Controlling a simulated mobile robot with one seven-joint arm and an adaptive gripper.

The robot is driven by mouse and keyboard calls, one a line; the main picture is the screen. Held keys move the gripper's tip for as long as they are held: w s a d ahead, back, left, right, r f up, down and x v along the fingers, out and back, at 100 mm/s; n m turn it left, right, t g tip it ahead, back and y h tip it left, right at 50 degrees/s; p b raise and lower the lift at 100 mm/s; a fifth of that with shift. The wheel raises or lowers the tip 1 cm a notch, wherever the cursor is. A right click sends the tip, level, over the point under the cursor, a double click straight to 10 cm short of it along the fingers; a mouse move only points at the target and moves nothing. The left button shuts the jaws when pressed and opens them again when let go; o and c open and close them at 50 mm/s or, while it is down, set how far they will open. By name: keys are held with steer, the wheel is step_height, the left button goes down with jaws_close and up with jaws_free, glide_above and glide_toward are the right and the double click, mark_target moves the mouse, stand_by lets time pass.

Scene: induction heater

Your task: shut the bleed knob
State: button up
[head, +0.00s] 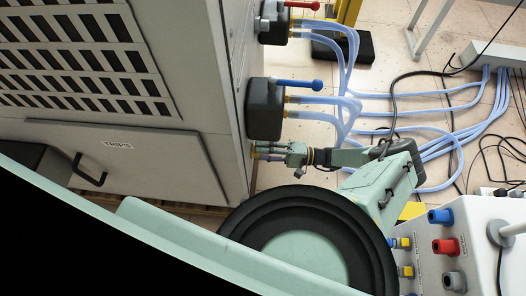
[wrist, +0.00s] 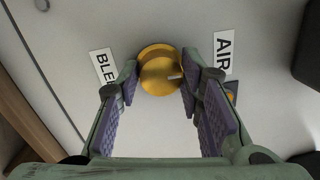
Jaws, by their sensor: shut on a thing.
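The bleed knob (wrist: 158,72) is a round brass knob on a pale cabinet panel, with a short white mark towards its right side. A label beginning "BLE" is left of it and an "AIR" label is right of it. My gripper (wrist: 159,80) has one fingertip on each side of the knob and is shut on it. In the head view my gripper (head: 278,151) reaches the cabinet's right face, low down beside the grey valve block. The knob is small and mostly hidden there.
The grey cabinet (head: 205,25) carries two dark valve blocks, one with a blue lever (head: 300,84) and one with a red lever (head: 303,5). Blue hoses (head: 400,96) run right across the floor close above my arm. A box with coloured sockets (head: 452,215) stands lower right.

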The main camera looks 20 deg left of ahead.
stand_by(0.4)
steer(key=o, duration=1.2)
steer(key=shift+c, duration=0.2)
steer(key=v, duration=1.2)
